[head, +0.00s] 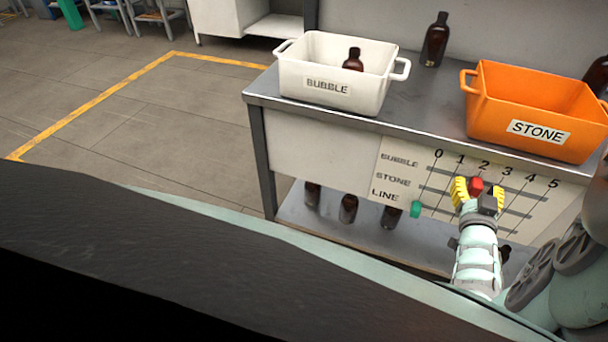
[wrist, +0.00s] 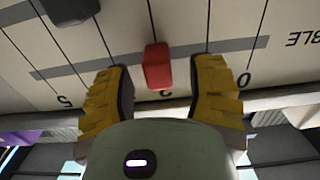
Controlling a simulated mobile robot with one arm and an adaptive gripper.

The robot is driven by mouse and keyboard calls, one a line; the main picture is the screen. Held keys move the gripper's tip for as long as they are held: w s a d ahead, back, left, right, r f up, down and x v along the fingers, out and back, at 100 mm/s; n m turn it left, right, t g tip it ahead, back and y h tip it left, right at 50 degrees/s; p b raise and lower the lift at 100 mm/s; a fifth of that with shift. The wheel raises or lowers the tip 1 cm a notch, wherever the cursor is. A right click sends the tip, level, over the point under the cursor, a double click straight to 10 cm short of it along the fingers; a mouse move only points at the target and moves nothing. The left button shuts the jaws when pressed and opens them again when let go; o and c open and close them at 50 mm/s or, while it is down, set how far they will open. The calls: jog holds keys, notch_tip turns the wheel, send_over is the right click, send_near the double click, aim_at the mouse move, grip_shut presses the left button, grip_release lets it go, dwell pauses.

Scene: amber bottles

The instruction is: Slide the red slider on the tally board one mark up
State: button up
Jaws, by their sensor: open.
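The tally board (head: 405,158) is a pale panel on the table's front, with rows BUBBLE, STONE and LINE and marks 0 to 5. The red slider (head: 476,184) is on the top row, BUBBLE, at about mark 2. In the wrist view the board appears upside down, with the red slider (wrist: 158,66) in the middle. My gripper (head: 479,192) is open at the board, its yellow ridged fingers on either side of the red slider. In the wrist view, gaps show between the slider and both fingers of my gripper (wrist: 164,74).
A dark slider (wrist: 68,8) sits on another row; a green slider (head: 416,209) is at the LINE row's left end. Above stand a white BUBBLE crate (head: 300,82) holding a bottle and an orange STONE crate (head: 490,118). Bottles (head: 348,208) stand on the lower shelf.

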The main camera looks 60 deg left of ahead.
jog(key=shift+w+a, duration=0.25)
jog(key=shift+w, duration=0.2)
jog(key=shift+o, duration=0.2)
jog(key=shift+s, duration=0.1)
grip_shut()
jog(key=shift+d, duration=0.1)
